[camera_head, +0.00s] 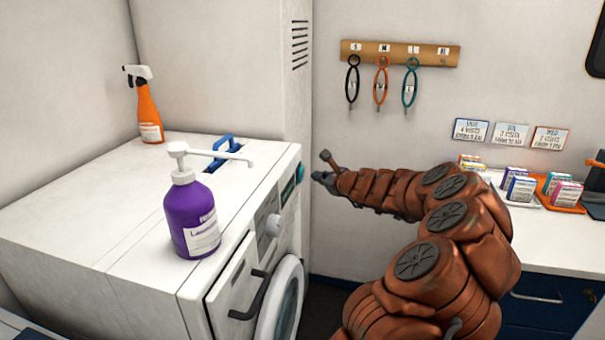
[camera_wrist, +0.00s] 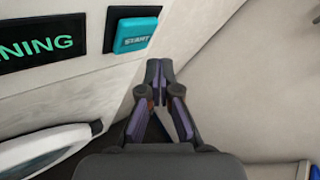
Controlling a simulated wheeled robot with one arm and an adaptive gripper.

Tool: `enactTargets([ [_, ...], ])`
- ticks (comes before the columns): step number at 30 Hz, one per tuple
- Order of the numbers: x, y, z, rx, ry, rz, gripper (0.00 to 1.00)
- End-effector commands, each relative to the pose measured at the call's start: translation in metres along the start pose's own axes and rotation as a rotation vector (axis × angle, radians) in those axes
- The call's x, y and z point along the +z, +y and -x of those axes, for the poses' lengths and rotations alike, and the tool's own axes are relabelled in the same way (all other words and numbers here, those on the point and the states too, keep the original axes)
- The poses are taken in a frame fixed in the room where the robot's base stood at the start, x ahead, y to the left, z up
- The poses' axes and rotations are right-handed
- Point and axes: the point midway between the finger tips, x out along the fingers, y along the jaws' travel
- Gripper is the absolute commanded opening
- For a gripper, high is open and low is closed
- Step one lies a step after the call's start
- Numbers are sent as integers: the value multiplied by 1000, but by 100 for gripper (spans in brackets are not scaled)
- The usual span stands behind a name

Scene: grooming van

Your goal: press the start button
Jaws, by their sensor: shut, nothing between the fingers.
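The start button (camera_wrist: 135,36) is a teal block with the word START, set in a dark frame on the front of the white washing machine (camera_head: 90,215). In the head view the teal button (camera_head: 299,172) shows at the far end of the machine's front panel. My gripper (camera_wrist: 158,72) is shut and empty, its fingertips below and right of the button in the wrist view. In the head view my gripper (camera_head: 318,176) is just right of the button, with a small gap visible. A dark display (camera_wrist: 40,43) beside the button shows green letters ending in NING.
On the machine stand a purple pump bottle (camera_head: 193,215) and an orange spray bottle (camera_head: 147,110). The round door (camera_head: 284,305) is below the panel. A rack with looped tools (camera_head: 400,52) hangs on the back wall. A counter with small boxes (camera_head: 520,188) is at right.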

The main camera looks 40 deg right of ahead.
Motion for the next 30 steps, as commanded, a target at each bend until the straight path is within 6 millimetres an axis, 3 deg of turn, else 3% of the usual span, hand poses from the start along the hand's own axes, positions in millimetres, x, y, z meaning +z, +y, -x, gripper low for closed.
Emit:
enactTargets([
  [12,-15,-17,23,0,-1,0,0],
  [30,-18,-18,26,1,-1,0,0],
])
